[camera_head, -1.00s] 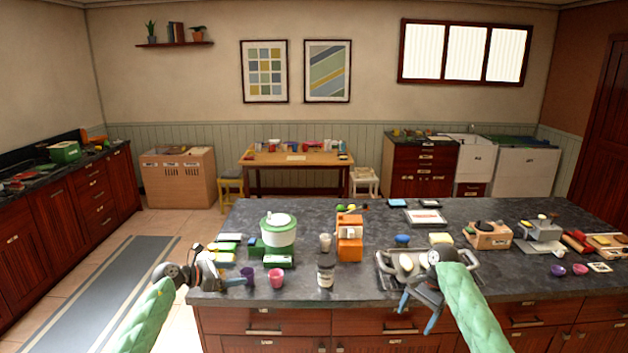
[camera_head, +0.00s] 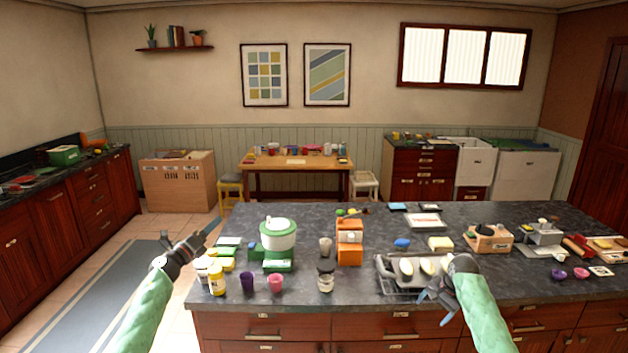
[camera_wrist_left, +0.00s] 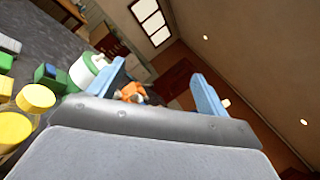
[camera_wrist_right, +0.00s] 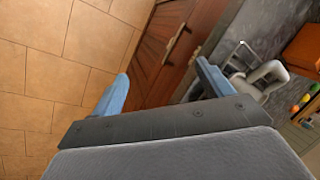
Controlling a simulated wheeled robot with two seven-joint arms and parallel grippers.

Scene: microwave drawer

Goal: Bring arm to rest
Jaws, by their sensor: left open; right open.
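My left gripper (camera_head: 207,236) is raised beside the left end of the counter and points up toward the back. Its blue fingers (camera_wrist_left: 165,88) stand wide apart in the left wrist view with nothing held between them.
The dark counter (camera_head: 375,222) holds a green and white appliance (camera_head: 279,235), an orange machine (camera_head: 349,243), a jar (camera_head: 326,276), purple cup (camera_head: 246,280), pink cup (camera_head: 275,282) and yellow bottle (camera_head: 217,279). The dish rack (camera_head: 392,285) is close to my right gripper.

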